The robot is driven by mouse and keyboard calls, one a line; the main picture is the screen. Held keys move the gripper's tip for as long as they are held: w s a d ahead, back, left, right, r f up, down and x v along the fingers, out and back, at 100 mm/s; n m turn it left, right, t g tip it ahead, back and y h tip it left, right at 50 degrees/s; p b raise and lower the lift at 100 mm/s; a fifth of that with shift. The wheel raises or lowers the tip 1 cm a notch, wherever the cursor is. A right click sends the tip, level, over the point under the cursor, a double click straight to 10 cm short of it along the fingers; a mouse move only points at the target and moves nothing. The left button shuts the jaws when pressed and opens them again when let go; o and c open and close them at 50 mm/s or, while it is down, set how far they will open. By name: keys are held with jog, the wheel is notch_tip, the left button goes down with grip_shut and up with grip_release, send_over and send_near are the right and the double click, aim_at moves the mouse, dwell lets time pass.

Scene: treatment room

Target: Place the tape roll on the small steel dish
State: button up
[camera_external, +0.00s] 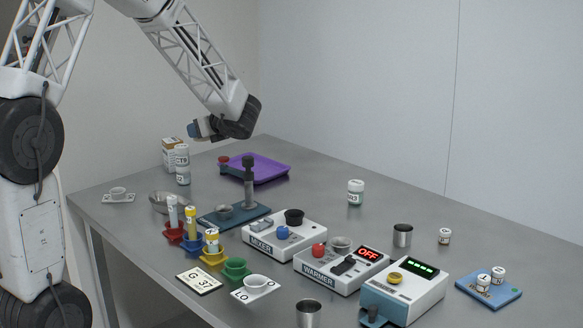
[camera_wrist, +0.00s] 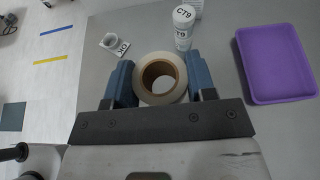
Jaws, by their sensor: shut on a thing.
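The tape roll (camera_wrist: 160,77), white with a brown core, sits between the two blue fingers of my gripper (camera_wrist: 161,82) in the wrist view. The fingers press on its left and right sides. In the external view my gripper (camera_external: 203,128) is high above the far left part of the table, and the roll is hard to make out there. A shallow steel dish (camera_external: 161,206) stands on the table at the left, below my gripper, behind the coloured tube holders.
A purple tray (camera_external: 268,165), bottles (camera_external: 183,170) and a small cup on an OK card (camera_wrist: 112,42) stand near the dish. A stand with a dark post (camera_external: 249,185), the mixer (camera_external: 285,240) and the warmer (camera_external: 340,270) are to its right.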

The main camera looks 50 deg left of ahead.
jog(key=n+g, duration=0.1)
jog(key=g, duration=0.1)
send_over(165, 205)
jog(key=s+d, duration=0.2)
jog(key=d, duration=0.3)
jog(key=shift+w+a+f, duration=0.1)
jog(key=shift+w+f, duration=0.1)
jog(key=shift+f, duration=1.15)
jog(key=shift+w+a+f, duration=0.1)
jog(key=shift+w+f, duration=0.05)
jog(key=shift+f, duration=1.2)
jog(key=shift+f, duration=0.15)
notch_tip(165, 205, down, 6)
jog(key=shift+f, duration=0.1)
jog(key=shift+f, duration=1.75)
jog(key=shift+f, duration=0.6)
